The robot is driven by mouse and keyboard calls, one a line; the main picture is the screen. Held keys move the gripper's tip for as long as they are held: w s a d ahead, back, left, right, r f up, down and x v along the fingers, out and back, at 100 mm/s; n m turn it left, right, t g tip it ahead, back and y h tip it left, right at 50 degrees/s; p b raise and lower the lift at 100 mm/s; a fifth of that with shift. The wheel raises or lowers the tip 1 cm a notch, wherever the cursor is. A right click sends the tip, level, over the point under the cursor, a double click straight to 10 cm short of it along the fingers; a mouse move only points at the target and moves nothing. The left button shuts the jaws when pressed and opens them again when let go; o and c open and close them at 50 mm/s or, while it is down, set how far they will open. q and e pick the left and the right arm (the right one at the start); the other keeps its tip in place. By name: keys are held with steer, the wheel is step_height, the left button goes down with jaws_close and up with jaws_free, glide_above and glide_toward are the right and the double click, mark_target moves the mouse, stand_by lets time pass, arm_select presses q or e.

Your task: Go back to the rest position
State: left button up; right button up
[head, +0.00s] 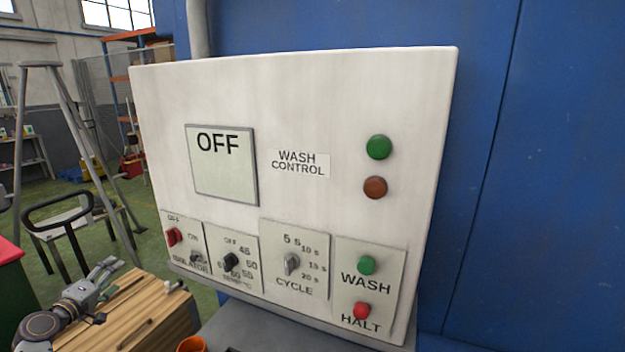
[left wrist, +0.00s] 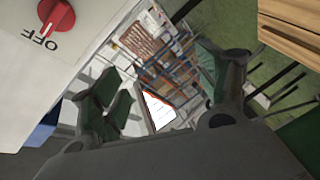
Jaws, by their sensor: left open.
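The white wash control panel (head: 310,100) hangs on a blue wall, and its screen (head: 222,165) reads OFF. My left gripper (head: 108,272) is low at the left in the head view, left of the panel and apart from it, beside a wooden block-like surface. In the left wrist view my left gripper (left wrist: 165,92) has its fingers wide apart with nothing between them. The red isolator switch (head: 174,237) also shows in the left wrist view (left wrist: 56,17), next to the word OFF. My right gripper is not in view.
Below the screen are a temperature knob (head: 231,261), a cycle knob (head: 292,264), a green WASH button (head: 366,265) and a red HALT button (head: 361,310). A wooden top (head: 150,318) lies near my left arm. A hand cart (head: 75,225) and a ladder stand behind.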

arm_select(q)
step_height(320, 180, down, 12)
steer(key=a+m+g+y, duration=0.2)
steer(key=a+y, duration=0.1)
steer(key=s+d+f+m+g, duration=0.2)
steer(key=s+d+f+m, duration=0.15)
steer(key=f, duration=0.75)
steer(key=s+d+f+m+g, duration=0.2)
steer(key=s+d+f, duration=0.2)
steer(key=f, duration=0.7)
steer(key=s+d+f+m+g, duration=0.2)
steer(key=s+d+f, duration=0.2)
steer(key=f, duration=0.8)
steer(key=s+d+f+m+g+h, duration=0.1)
steer(key=s+d+f+m+g, duration=0.1)
steer(key=s+d+f, duration=0.65)
steer(key=s+d+f+m+g+h, duration=0.1)
steer(key=s+d+f+m+g, duration=0.3)
steer(key=s+f, duration=0.7)
steer(key=s+d+f, duration=0.1)
steer(key=s+d, duration=0.3)
steer(key=s, duration=0.5)
steer(key=s+d+f+g, duration=0.1)
steer(key=s+d, duration=0.3)
steer(key=s, duration=0.5)
steer(key=s+d+f+h, duration=0.1)
steer(key=s+d, duration=0.4)
steer(key=s, duration=0.4)
steer(key=shift+f, duration=0.25)
steer(key=shift+d, duration=0.1)
